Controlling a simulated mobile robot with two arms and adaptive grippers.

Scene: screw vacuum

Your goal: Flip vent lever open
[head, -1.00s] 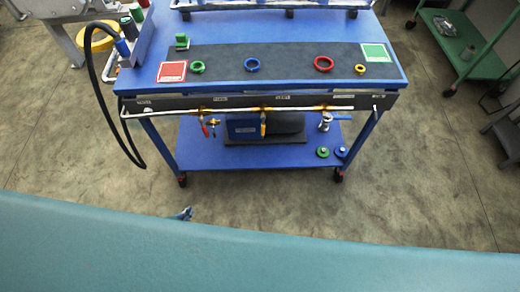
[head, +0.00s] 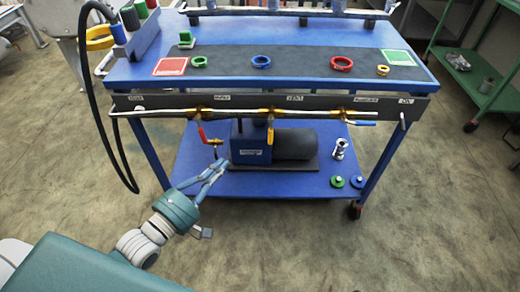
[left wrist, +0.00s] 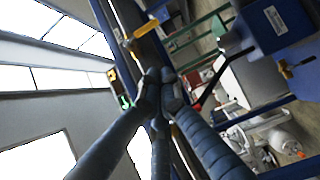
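The cart's front pipe (head: 240,113) carries a row of valves under a labelled dark panel. The VENT label (head: 295,98) is just right of the valve with the yellow lever (head: 270,136), which hangs down. A red lever (head: 202,133) hangs down at left and a blue lever (head: 360,123) lies sideways at right. My left gripper (head: 226,165) is in front of the cart, below and left of the yellow lever, apart from it. Its fingers come together in the left wrist view (left wrist: 160,77), with nothing seen between them. My right gripper is out of view.
The lower shelf (head: 250,185) holds a blue pump (head: 250,146) and green and blue discs. Coloured rings lie on the cart top. A black hose (head: 90,100) loops at the left. The floor in front of the cart is clear.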

